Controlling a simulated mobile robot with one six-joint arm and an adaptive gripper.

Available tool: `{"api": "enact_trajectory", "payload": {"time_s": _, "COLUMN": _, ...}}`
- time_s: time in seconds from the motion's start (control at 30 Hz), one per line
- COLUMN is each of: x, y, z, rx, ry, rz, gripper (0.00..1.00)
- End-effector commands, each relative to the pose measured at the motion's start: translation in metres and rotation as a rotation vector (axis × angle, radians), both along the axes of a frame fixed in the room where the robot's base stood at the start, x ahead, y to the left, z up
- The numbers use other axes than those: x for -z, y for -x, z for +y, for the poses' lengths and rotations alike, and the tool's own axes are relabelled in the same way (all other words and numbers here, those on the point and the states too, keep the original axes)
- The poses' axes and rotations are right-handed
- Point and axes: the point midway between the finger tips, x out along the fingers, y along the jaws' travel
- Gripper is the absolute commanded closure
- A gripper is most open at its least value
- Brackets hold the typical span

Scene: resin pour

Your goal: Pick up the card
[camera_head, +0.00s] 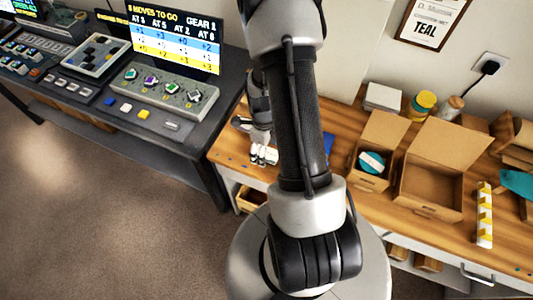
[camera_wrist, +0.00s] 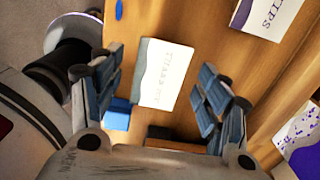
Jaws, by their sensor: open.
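A white card (camera_wrist: 166,73) with faint printed lettering, which seems to read THANK YOU, lies on the wooden bench in the wrist view. It is slightly tilted in the picture, between the two spread fingers of my gripper (camera_wrist: 157,92). The fingers are open, with gaps on both sides of the card, and none visibly touches it. A blue object (camera_wrist: 118,115) lies at the card's lower left. In the head view, my gripper (camera_head: 262,152) is low over the left end of the bench, partly behind my arm; I cannot make out the card there.
Another white card marked TIPS (camera_wrist: 268,15) is at the wrist view's upper right. A dark console bench (camera_head: 200,142) stands left.

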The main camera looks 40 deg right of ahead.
Motion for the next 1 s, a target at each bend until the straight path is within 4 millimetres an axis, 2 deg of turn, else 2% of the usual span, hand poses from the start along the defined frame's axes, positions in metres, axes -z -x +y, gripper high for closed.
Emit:
{"api": "enact_trajectory", "payload": {"time_s": 0.33, "x": 0.001, "y": 0.0, "z": 0.0, "rx": 0.0, "ry": 0.0, "rz": 0.0, "gripper": 0.31}}
{"api": "enact_trajectory", "payload": {"time_s": 0.8, "x": 0.001, "y": 0.0, "z": 0.0, "rx": 0.0, "ry": 0.0, "rz": 0.0, "gripper": 0.62}}
{"api": "enact_trajectory", "payload": {"time_s": 1.0, "x": 0.001, "y": 0.0, "z": 0.0, "rx": 0.0, "ry": 0.0, "rz": 0.0, "gripper": 0.62}}
